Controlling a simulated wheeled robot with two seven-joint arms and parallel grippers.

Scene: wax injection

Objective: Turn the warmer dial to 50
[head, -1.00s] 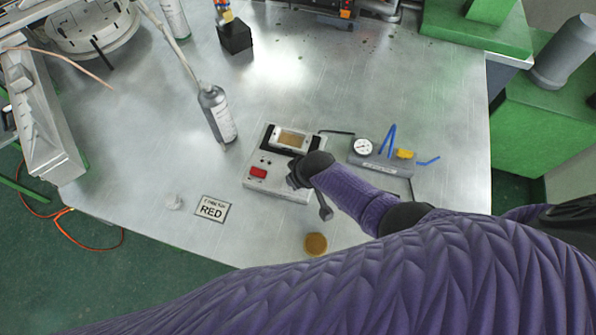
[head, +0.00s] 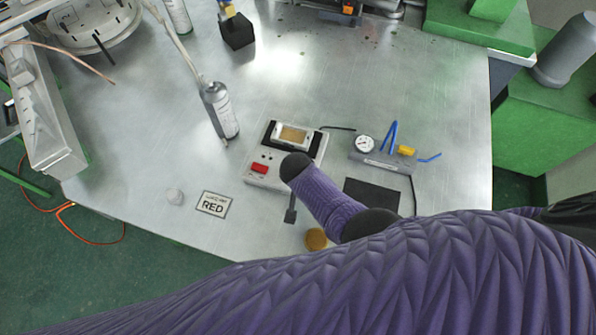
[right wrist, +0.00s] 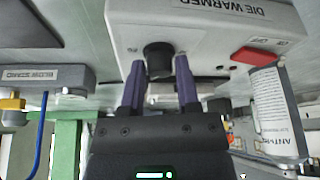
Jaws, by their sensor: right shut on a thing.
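The die warmer (head: 255,183) is a pale box with a red switch (head: 259,168) and a metal die piece on top, standing mid-table. In the right wrist view its labelled face (right wrist: 215,35) is close and looks upside down. The black round dial (right wrist: 159,57) sticks out between the two purple fingers of my right gripper (right wrist: 160,70), which is shut on it. In the head view my wrist covers the dial and the fingers. No number or mark on the dial can be read. My left gripper is not in view.
A gauge unit with a blue tube (head: 380,160) stands right of the warmer. A dark pad (head: 372,193) lies on the right.

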